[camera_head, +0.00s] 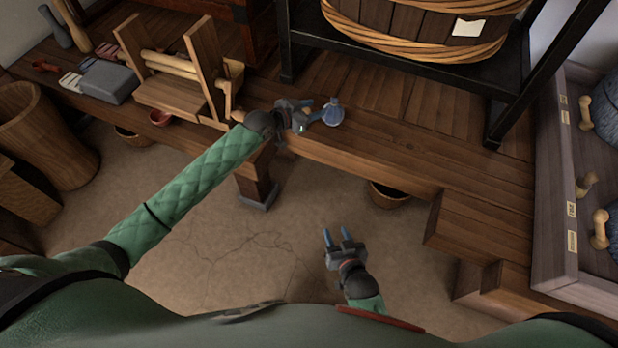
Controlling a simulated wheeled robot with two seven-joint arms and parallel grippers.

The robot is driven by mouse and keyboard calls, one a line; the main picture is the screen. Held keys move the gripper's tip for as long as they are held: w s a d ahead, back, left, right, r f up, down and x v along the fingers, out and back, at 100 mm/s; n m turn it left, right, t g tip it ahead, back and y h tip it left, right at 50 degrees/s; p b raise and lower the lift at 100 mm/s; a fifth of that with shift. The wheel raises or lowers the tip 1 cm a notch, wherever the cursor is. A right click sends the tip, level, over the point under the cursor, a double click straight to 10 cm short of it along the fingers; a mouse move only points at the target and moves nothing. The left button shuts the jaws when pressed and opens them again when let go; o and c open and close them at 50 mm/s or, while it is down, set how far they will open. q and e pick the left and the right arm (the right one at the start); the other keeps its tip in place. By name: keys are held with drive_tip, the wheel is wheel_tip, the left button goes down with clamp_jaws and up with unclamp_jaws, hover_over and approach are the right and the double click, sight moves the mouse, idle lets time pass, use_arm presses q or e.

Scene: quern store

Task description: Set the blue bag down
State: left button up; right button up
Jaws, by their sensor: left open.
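The small blue bag (333,113) stands upright on the wooden bench (400,160), close to its front edge. My left gripper (314,110) is just left of the bag with its jaws open, pointing at it. Its fingertips are very close to the bag; I cannot tell whether they touch it.
A dark metal frame (400,67) with a large wooden tub (400,25) stands behind the bag. A wooden stand (175,98) and a grey block (107,82) are at left. Bare bench lies right of the bag. Wooden steps (475,225) and a bin (553,190) are at right.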

use_arm(q)
drive_tip(key=s+f+n+y, duration=0.2)
drive_tip(key=s+f, duration=0.4)
drive_tip(key=s, duration=0.4)
drive_tip(key=s+f+n+t+y, duration=0.1)
drive_tip(key=s+f+n, duration=0.1)
drive_tip(key=s+f, duration=0.4)
drive_tip(key=s+d+f+n+t+y, duration=0.1)
drive_tip(key=s+f, duration=0.5)
drive_tip(key=s, duration=1)
drive_tip(key=shift+s+n+y, duration=0.25)
drive_tip(key=shift+n+y, duration=0.55)
drive_tip(key=shift+d, duration=0.1)
